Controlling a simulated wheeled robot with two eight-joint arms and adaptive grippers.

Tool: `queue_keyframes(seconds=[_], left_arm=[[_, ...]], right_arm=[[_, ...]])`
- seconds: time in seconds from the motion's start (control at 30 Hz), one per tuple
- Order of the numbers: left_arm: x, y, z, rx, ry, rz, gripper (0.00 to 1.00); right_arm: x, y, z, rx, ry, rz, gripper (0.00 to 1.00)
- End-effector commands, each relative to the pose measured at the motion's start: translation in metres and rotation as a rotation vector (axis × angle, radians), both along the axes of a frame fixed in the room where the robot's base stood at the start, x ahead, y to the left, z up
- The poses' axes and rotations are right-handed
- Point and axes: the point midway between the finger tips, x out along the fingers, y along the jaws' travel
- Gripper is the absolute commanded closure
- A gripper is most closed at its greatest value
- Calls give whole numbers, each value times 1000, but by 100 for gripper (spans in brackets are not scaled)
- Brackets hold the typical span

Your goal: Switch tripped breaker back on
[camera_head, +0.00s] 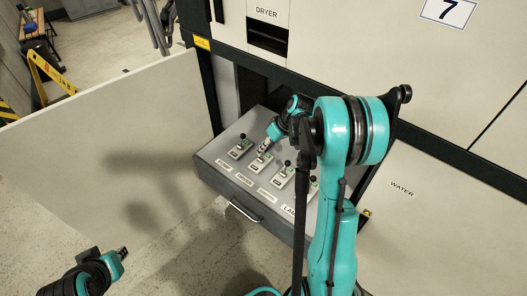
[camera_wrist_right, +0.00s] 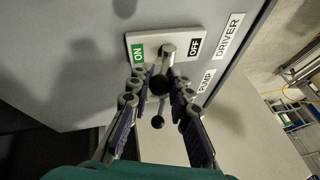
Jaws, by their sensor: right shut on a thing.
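The grey breaker box (camera_head: 205,160) has several switch plates with black-knobbed levers on its sloping top. My right gripper (camera_head: 264,147) reaches down over the second switch from the left. In the right wrist view, my right gripper (camera_wrist_right: 160,90) is shut on the breaker lever (camera_wrist_right: 167,62), with its fingers either side of the black knob. The white switch plate (camera_wrist_right: 182,38) reads ON in green at its left end and OFF at its right end. I cannot tell which way the lever leans. My left gripper (camera_head: 121,252) is far from the box at the lower left; its jaw opening is unclear.
A large pale panel (camera_head: 110,130) stands left of the box. A handle (camera_head: 245,211) sticks out from the box front.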

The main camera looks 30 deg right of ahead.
Motion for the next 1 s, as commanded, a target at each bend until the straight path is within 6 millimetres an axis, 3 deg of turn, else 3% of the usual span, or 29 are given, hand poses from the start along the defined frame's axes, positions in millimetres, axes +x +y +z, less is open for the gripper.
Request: queue_keyframes(seconds=[0.17, 0.2, 0.27, 0.77, 1.0], left_arm=[[0, 0, 1, 0, 0, 0, 81], [0, 0, 1, 0, 0, 0, 81], [0, 0, 1, 0, 0, 0, 81], [0, 0, 2, 0, 0, 0, 81], [0, 0, 20, 0, 0, 0, 81]], right_arm=[[-1, 0, 0, -3, 2, 1, 100], [-1, 0, 0, -3, 2, 1, 71], [-1, 0, 0, -3, 2, 1, 59], [-1, 1, 1, -14, -3, 1, 59], [-6, 15, 8, -212, -80, 6, 59]])
